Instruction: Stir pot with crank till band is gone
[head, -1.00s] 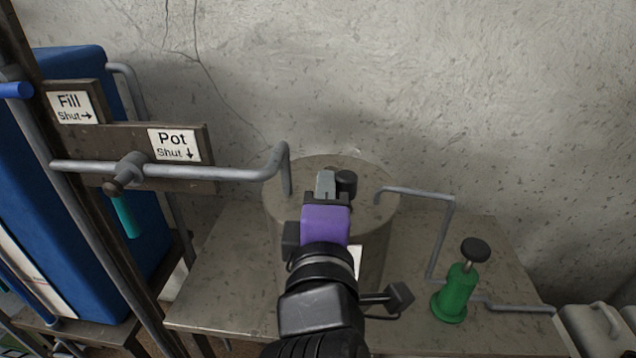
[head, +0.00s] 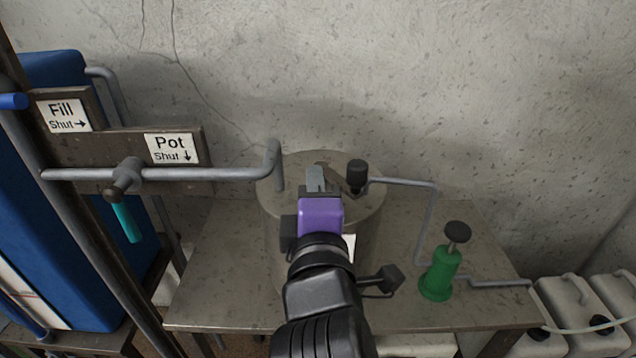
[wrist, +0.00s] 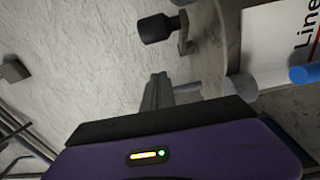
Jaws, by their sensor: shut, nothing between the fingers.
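The pot (head: 367,222) is a grey-brown cylinder on a table, partly hidden behind my arm. Its crank has a short dark arm (head: 336,176) on the lid and an upright black knob (head: 356,172). The knob also shows in the wrist view (wrist: 157,29). My gripper (head: 316,178) is over the lid, left of the knob and apart from it. Its grey fingers are shut and empty; they also show in the wrist view (wrist: 157,92). I cannot make out a band. A white label (head: 349,246) on the pot's side is mostly hidden.
The Pot valve's teal handle (head: 126,221) hangs down below its sign (head: 172,149). Its pipe (head: 215,174) bends down to the lid at left. A thin pipe runs right near a green pump (head: 439,274). White canisters (head: 570,310) stand at right.

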